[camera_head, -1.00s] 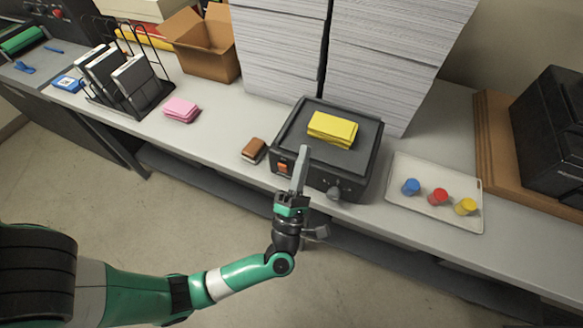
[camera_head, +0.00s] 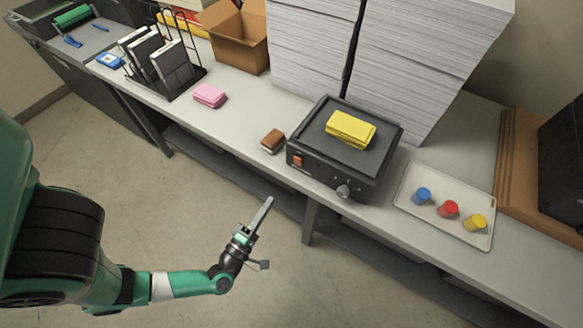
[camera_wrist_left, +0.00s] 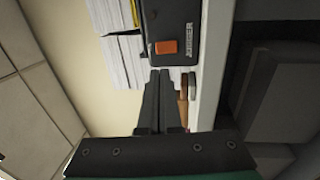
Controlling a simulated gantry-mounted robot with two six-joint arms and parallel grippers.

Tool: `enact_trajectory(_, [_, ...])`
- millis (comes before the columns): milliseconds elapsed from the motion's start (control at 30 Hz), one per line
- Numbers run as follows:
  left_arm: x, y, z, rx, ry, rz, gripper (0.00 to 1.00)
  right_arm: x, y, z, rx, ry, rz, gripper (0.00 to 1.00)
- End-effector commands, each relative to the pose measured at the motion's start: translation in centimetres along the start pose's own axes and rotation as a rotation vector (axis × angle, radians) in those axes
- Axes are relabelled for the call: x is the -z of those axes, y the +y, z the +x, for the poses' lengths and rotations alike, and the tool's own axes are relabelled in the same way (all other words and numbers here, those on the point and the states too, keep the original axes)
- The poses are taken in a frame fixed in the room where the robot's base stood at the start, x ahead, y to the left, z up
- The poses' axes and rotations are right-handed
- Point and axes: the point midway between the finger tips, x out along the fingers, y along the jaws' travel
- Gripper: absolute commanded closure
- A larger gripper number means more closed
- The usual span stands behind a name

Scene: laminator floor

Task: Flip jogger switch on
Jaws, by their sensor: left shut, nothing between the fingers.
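The jogger (camera_head: 335,165) is a dark box on the bench with a stack of yellow sheets (camera_head: 350,130) on its flat top. Its orange-red switch (camera_head: 297,160) is at the left end of the front face, with a round knob (camera_head: 344,190) at the right. The switch also shows in the left wrist view (camera_wrist_left: 166,47), beyond my fingertips; which way it is tipped I cannot tell. My left gripper (camera_head: 266,203) is shut and empty, out in front of the bench and apart from the jogger. My right gripper is not in view.
A brown block (camera_head: 272,141) lies just left of the jogger, and pink pads (camera_head: 210,95) farther left. A tray (camera_head: 408,205) with blue, red and yellow capped pieces is at right. Tall paper stacks (camera_head: 415,70) stand behind. The floor before the bench is clear.

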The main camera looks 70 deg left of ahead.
Motion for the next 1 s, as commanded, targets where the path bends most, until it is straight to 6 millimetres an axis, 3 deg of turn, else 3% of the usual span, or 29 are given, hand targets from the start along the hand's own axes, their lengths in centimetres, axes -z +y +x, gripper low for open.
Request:
enact_trajectory(167, [0.4,-0.1,2.1,0.0,0.012,0.004,1.0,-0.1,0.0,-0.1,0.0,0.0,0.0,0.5])
enact_trajectory(600, [0.2,0.0,11.1,-0.002,0.005,0.003,1.0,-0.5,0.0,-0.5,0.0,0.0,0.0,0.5])
enact_trajectory(800, [0.1,0.0,13.0,0.001,0.001,0.003,1.0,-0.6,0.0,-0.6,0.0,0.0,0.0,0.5])
enact_trajectory(1000, [0.1,-0.1,13.3,0.002,0.0,0.003,1.0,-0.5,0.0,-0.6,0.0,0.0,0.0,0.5])
